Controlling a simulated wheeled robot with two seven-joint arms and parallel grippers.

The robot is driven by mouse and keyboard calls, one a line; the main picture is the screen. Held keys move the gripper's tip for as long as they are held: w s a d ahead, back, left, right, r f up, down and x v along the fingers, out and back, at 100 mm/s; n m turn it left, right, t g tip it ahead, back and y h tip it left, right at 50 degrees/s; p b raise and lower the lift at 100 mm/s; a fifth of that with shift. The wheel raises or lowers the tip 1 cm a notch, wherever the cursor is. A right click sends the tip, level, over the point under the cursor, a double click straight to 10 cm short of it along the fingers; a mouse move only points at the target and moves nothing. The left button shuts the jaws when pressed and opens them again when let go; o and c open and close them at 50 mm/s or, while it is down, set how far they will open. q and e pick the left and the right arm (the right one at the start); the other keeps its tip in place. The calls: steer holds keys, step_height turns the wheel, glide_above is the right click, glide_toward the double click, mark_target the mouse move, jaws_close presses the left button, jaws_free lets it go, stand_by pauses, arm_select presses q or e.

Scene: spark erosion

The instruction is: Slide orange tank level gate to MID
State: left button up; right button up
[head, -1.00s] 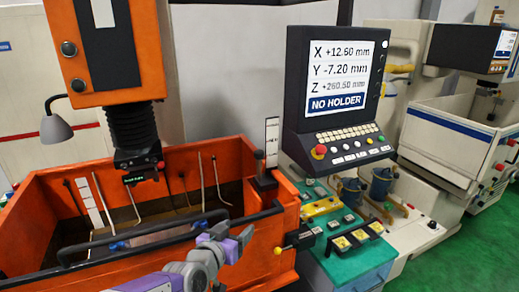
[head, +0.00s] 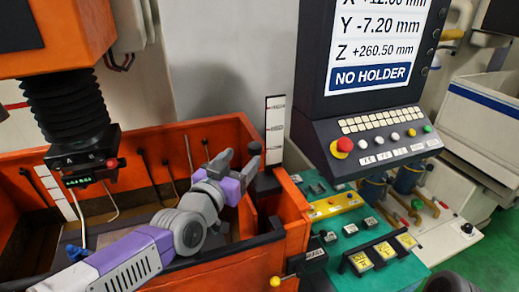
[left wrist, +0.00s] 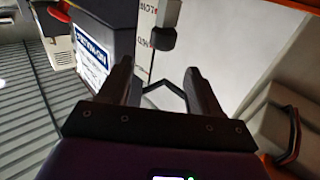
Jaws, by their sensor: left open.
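The orange tank (head: 225,267) fills the lower left of the head view. At its right rear corner stands a white level scale (head: 274,130) with dark marks. Beside it is the gate's small black knob (head: 254,148), above a dark block (head: 266,184). My left gripper (head: 238,166) is open just left of and below the knob. In the left wrist view the knob (left wrist: 162,38) shows beyond and between the open fingers (left wrist: 158,82), apart from them. The scale (left wrist: 147,42) is beside it; its lettering is hard to read. My right gripper is not visible.
The black machine head (head: 70,130) hangs over the tank at left. The control console (head: 375,140) stands close to the right of the scale. A green panel (head: 350,235) with switches lies in front of it.

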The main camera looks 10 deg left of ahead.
mark_target(252, 150)
arm_select(q)
steer(key=shift+w+f, duration=0.3)
steer(key=shift+w, duration=0.25)
steer(key=shift+w+f, duration=0.3)
steer(key=shift+w, duration=0.2)
steer(key=shift+w+d+r, duration=0.1)
steer(key=shift+w+d, duration=0.2)
steer(key=shift+w, duration=0.45)
steer(key=shift+w+d+p, duration=0.2)
steer(key=shift+w+p, duration=0.15)
steer(key=shift+w, duration=0.85)
steer(key=shift+w+d+p, duration=0.2)
steer(key=shift+w+p, duration=0.15)
steer(key=shift+w, duration=0.8)
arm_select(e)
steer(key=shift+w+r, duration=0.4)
arm_select(q)
steer(key=shift+c, duration=0.3)
